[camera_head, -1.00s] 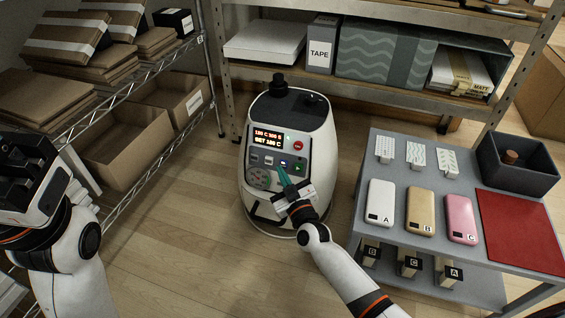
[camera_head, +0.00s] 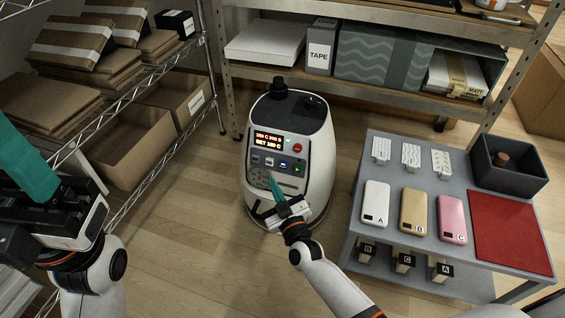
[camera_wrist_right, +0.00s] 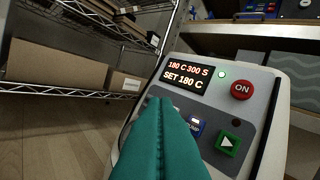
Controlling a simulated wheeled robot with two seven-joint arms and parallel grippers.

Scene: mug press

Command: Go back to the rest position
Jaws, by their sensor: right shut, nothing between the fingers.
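The white mug press (camera_head: 318,190) stands on the floor at the middle of the head view. Its display (camera_wrist_right: 190,79) reads 180 C 300 S and SET 180 C in the right wrist view, with a small green light lit beside it. A red ON button (camera_wrist_right: 242,90), a green button (camera_wrist_right: 227,143) and a blue button (camera_wrist_right: 196,127) are on its panel. My right gripper (camera_head: 268,180) is shut and empty in front of the lower panel; contact cannot be told. My left gripper (camera_head: 28,165) is at the left edge, partly cut off, with teal finger showing.
A grey table (camera_head: 375,149) at the right bears phone cases, a red mat (camera_head: 512,232) and a dark bin (camera_head: 509,180). Wire shelves (camera_head: 160,158) with cardboard boxes stand at the left, near my left arm. A metal shelf (camera_head: 375,93) stands behind the press. Floor is clear between press and table.

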